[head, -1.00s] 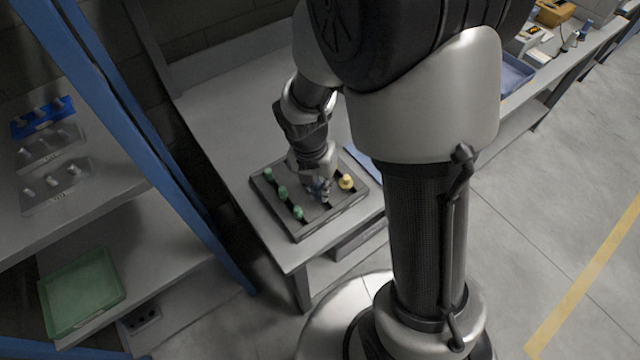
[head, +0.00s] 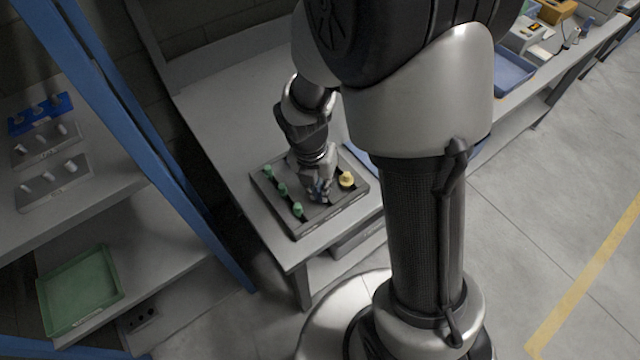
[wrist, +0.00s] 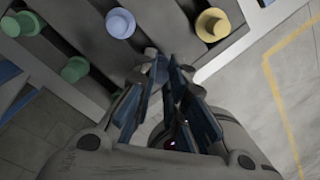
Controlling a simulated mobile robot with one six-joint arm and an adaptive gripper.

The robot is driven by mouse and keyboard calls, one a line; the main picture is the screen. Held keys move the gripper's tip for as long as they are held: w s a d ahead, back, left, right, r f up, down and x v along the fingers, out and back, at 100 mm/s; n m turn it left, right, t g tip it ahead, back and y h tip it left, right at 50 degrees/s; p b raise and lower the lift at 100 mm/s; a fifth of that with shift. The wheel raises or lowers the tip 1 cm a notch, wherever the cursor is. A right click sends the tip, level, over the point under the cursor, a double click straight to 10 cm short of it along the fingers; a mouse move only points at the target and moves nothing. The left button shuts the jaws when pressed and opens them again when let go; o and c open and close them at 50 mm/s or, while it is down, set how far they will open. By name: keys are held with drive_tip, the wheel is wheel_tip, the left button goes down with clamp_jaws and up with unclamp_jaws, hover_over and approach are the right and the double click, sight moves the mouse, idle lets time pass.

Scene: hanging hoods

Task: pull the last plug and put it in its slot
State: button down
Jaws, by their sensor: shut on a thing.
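A grey slotted tray (head: 276,216) sits on the bench. Several green plugs (head: 282,190) stand in its left slot, and two green ones show in the wrist view (wrist: 75,68). A yellow plug (head: 347,179) stands in the right slot, also seen in the wrist view (wrist: 212,25). A light blue plug (wrist: 120,22) stands in the middle slot in the wrist view. My gripper (head: 320,194) is down at the front part of the middle slot. Its fingers (wrist: 162,62) are closed together on a plug, which they hide; its colour cannot be told.
A shelf at left holds a blue rack (head: 40,112), grey holders with pegs (head: 52,184) and a green bin (head: 80,290). A blue post (head: 150,150) stands between shelf and bench. The bench behind the tray is clear (head: 225,110).

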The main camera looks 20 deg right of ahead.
drive_tip(key=shift+f, duration=0.15)
drive_tip(key=c, duration=1.6)
unclamp_jaws()
drive_tip(key=shift+o, duration=0.2)
wheel_tip(320, 180, up, 12)
drive_tip(key=a, duration=0.2)
drive_tip(key=s+r+m+t, duration=0.1)
drive_tip(key=s+r+m, duration=0.2)
drive_tip(key=m, duration=0.6)
drive_tip(key=s+d+r+m+t+y, duration=0.1)
drive_tip(key=s+r+m+t, duration=0.1)
drive_tip(key=s+r+m, duration=0.2)
drive_tip(key=s+d+r+m+t, duration=0.1)
drive_tip(key=s+r+m, duration=0.2)
drive_tip(key=s+m, duration=0.5)
drive_tip(key=m, duration=0.8)
drive_tip(key=shift+d+r, duration=0.25)
drive_tip(key=shift+r, duration=0.15)
